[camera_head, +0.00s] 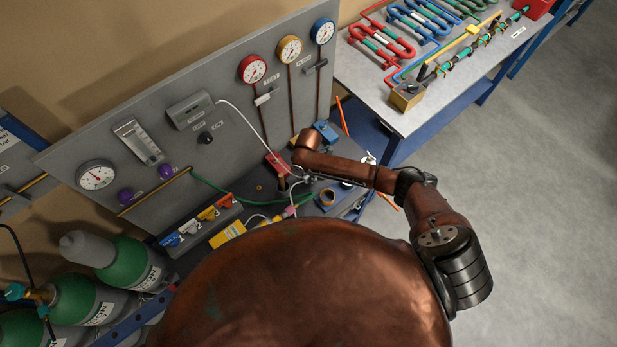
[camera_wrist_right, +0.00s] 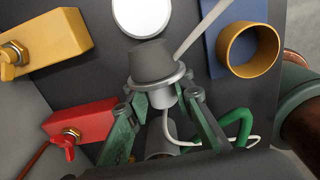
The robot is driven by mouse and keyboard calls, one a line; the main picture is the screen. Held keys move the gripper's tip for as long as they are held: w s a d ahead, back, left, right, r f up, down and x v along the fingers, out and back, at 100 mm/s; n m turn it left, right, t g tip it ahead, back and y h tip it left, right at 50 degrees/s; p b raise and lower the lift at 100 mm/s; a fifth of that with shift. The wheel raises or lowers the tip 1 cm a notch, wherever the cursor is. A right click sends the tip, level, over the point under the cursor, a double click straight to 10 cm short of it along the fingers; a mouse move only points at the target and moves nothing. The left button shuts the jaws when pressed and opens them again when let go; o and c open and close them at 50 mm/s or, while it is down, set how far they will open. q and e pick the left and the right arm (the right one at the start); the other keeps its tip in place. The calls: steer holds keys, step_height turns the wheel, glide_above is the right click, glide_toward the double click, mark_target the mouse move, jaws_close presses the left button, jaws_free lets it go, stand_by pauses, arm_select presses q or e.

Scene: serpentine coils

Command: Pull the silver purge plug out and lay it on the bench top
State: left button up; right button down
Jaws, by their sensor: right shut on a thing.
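In the right wrist view, a grey, tapered plug with a wide flange (camera_wrist_right: 158,65) and a silver lower part stands between the green fingers of my right gripper (camera_wrist_right: 163,104). I take it for the silver purge plug. The fingers are shut on it just below the flange. A short, hollow grey-brown cylinder (camera_wrist_right: 160,140) shows lower between the fingers; whether the plug touches it I cannot tell. In the head view my right gripper (camera_head: 300,178) is small, over the bench top (camera_head: 242,187) in front of the panel, and the plug is too small to make out. My left gripper is out of view.
A blue block carries a bronze ring (camera_wrist_right: 248,49). A white tube and a green hose run close by. The gauge panel (camera_head: 195,95) stands behind.

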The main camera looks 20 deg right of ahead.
steer(key=c, duration=1.7)
jaws_free()
steer(key=shift+o, duration=0.5)
step_height(320, 180, up, 12)
